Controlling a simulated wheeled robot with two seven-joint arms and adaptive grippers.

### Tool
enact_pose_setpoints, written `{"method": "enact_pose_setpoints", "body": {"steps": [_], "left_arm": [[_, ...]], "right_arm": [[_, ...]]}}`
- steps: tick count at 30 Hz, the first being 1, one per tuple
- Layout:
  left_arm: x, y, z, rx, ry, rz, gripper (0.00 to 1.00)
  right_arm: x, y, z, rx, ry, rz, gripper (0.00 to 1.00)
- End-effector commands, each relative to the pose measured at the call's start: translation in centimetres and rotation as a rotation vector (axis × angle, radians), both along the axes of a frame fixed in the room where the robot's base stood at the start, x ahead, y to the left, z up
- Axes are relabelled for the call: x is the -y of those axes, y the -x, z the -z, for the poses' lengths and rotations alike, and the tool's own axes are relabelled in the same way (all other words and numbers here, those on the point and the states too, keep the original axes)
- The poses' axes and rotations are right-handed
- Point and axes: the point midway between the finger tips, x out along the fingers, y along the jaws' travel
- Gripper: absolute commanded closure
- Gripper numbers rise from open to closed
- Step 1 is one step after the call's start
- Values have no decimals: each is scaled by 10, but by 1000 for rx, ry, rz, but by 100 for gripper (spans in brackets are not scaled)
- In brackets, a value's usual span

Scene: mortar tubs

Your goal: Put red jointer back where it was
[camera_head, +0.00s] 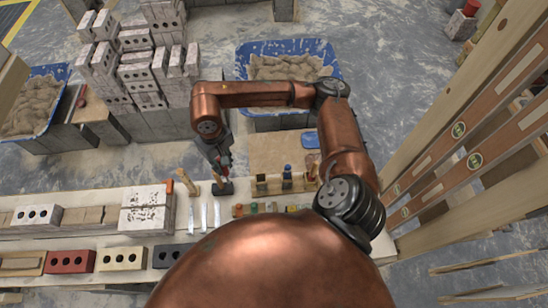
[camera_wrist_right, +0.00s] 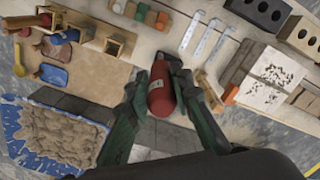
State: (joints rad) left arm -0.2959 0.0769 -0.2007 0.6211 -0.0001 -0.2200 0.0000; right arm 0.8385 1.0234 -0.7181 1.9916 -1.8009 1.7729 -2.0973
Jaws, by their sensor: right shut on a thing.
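My right gripper (camera_head: 223,166) is shut on the red jointer (camera_wrist_right: 160,90). In the right wrist view its red, cylinder-shaped handle sits between the two dark fingers of the gripper (camera_wrist_right: 160,84). In the head view a little red (camera_head: 226,160) shows at the fingertips, just above a small dark block (camera_head: 222,189) on the bench. I cannot tell whether the jointer touches that block. The jointer's lower part is hidden. My left gripper is not in view.
The pale bench (camera_head: 190,222) carries metal strips (camera_head: 204,217), small wooden holders (camera_head: 262,184), a blue-handled tool (camera_head: 287,176) and a white-splashed block (camera_head: 146,207). Stacked bricks (camera_head: 140,60) and a blue-rimmed mortar tub (camera_head: 335,68) stand beyond. Tall levels and boards (camera_head: 470,140) line the right.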

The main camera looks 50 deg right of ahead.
Motion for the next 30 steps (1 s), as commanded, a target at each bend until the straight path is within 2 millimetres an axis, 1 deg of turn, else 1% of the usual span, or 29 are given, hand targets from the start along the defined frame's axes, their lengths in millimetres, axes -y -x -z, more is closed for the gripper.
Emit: {"method": "enact_pose_setpoints", "body": {"steps": [1,5,9,12,15,18,23,30], "left_arm": [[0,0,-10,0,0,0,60],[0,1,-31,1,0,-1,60],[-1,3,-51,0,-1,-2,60],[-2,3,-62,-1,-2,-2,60],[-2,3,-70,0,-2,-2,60],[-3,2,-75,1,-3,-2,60],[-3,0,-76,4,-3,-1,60],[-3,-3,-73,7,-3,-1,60]], "right_arm": [[5,0,3,-7,-1,42,100],[29,-4,24,-12,-1,201,100],[63,-1,53,-13,1,383,100],[88,5,72,-12,-1,488,100],[108,13,86,-11,-1,567,100],[122,18,96,-9,-3,617,100],[131,21,104,-5,-4,650,100],[131,21,114,-7,-5,651,100]]}}
